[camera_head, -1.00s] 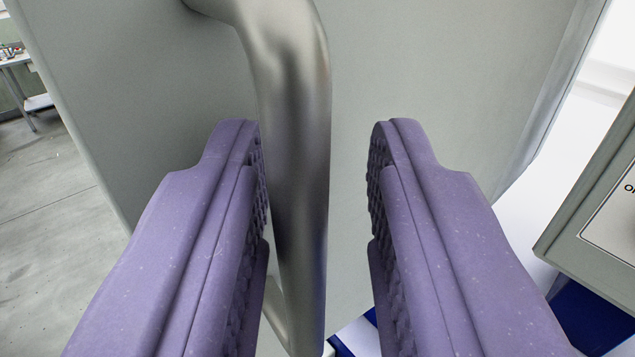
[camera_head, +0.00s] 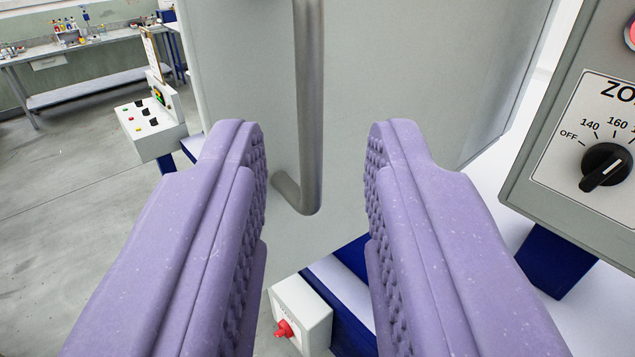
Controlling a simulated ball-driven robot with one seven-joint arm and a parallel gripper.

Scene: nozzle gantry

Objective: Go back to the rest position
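My gripper (camera_head: 316,150) is open, with two purple ridged fingers wide apart and nothing between them. A metal bar handle (camera_head: 310,100) runs down a grey door panel (camera_head: 420,80) and bends back into it at its lower end. The handle is beyond the fingertips and appears in the gap between them, nearer the left finger. It looks clear of both fingers. The top of the handle is out of view.
A grey control box with a dial (camera_head: 605,167) stands close at the right. A white box with a red knob (camera_head: 284,328) is below. A white button console (camera_head: 150,120) and a workbench (camera_head: 90,50) stand at the back left. Open floor (camera_head: 60,220) lies left.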

